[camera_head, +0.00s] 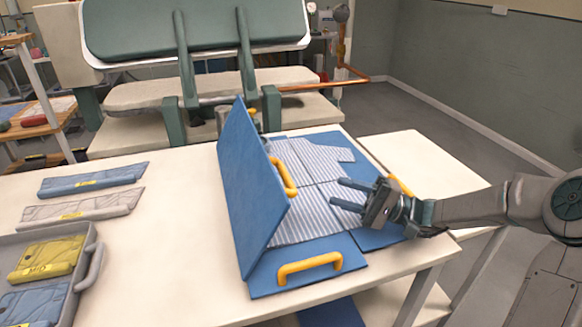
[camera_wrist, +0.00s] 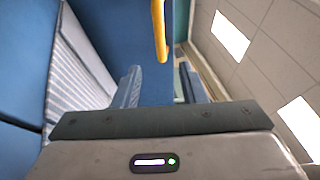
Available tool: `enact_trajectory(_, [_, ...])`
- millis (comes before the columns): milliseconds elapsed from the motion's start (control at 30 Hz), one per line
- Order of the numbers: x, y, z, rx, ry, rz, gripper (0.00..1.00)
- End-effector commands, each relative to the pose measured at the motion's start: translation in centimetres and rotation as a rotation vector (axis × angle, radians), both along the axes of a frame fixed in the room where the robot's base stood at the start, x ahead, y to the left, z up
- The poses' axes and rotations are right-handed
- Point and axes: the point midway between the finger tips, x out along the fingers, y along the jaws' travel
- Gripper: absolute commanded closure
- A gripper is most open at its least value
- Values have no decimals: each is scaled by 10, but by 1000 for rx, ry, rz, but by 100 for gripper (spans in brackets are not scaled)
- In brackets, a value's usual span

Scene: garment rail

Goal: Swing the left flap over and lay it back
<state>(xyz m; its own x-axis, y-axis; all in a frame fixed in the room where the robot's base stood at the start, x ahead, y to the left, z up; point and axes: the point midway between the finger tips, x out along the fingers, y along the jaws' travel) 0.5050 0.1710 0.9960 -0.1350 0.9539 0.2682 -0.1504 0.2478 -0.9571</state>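The blue folding board (camera_head: 268,277) lies on the white table with a striped grey garment (camera_head: 318,222) on it. Its left flap (camera_head: 250,185) stands raised on edge, near upright. The flap's yellow handle (camera_head: 283,177) is on the side facing my gripper. My gripper (camera_head: 336,192) is open and empty, above the garment to the right of the flap, its fingers pointing left toward it. In the wrist view, my fingers (camera_wrist: 160,87) are apart, and the yellow handle (camera_wrist: 160,30) shows ahead between them, not touched. The flap's far face is partly hidden.
A yellow handle (camera_head: 309,268) is on the front flap, and another (camera_head: 399,184) is at the right, partly behind my gripper. Folded garments (camera_head: 92,180) and a grey tray (camera_head: 88,268) lie on the left of the table. Bare table separates them from the board. A pressing machine (camera_head: 200,35) stands behind.

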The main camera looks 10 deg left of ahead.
Motion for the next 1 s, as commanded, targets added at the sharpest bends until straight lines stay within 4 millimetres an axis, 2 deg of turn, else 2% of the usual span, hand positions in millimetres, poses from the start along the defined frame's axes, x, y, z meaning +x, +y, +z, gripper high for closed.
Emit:
enact_trajectory(167, [-5,24,7,0,0,5,62])
enact_trajectory(400, [-12,74,22,0,-1,6,62])
enact_trajectory(600, [-17,108,31,-1,0,4,62])
enact_trajectory(800, [-19,125,35,-1,0,2,62])
enact_trajectory(1000, [-19,129,36,-1,1,1,62])
